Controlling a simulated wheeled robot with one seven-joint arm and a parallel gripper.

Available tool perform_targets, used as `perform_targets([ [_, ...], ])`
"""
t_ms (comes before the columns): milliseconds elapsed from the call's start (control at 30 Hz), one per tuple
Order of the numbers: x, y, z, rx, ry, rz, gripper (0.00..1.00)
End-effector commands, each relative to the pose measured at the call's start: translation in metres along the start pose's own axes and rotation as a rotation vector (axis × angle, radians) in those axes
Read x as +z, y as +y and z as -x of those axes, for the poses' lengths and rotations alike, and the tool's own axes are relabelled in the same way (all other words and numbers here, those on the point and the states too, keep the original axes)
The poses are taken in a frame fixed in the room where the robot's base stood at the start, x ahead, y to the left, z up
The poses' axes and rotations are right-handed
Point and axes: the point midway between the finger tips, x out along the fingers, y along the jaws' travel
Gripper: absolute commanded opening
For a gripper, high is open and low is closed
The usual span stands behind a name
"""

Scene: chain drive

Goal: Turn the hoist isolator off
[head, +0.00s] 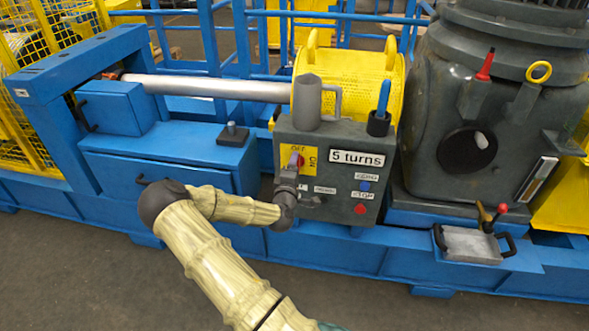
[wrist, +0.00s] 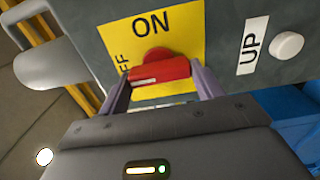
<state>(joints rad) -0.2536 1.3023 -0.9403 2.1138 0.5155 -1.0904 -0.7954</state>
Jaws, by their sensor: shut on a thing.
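The hoist isolator is a red rotary handle (wrist: 160,72) on a yellow plate (wrist: 185,30) marked ON and OFF. In the wrist view the handle lies nearly level across the picture, its pale stripe toward the left, on the side of the partly hidden OFF lettering. ON stands above it. My gripper (wrist: 160,84) is shut on the handle, one finger at each end. In the head view my gripper (head: 294,168) is at the yellow plate (head: 309,154) on the grey control box and hides part of the handle.
The grey box (head: 337,201) also carries a "5 turns" sign (head: 357,159), a blue button (head: 365,186) and a red button (head: 360,209). A grey mug (head: 306,104) and a dark cup with a blue-handled item (head: 379,122) stand on top. A white button marked UP (wrist: 287,45) is close by.

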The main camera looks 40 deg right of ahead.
Motion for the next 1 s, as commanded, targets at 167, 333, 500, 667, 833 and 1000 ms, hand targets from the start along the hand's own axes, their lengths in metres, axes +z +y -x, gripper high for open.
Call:
perform_targets([
  [167,0.000,-0.001,0.001,-0.003,0.000,0.003,0.87],
  [333,0.000,-0.001,0.000,-0.002,0.000,0.002,0.87],
  [500,0.000,-0.001,0.005,-0.002,0.001,0.001,0.87],
  [667,-0.001,-0.001,0.022,-0.003,0.001,0.001,0.87],
  [833,-0.001,-0.001,0.055,-0.004,0.002,0.003,0.87],
  [1000,-0.001,-0.001,0.089,-0.004,0.002,0.004,0.87],
])
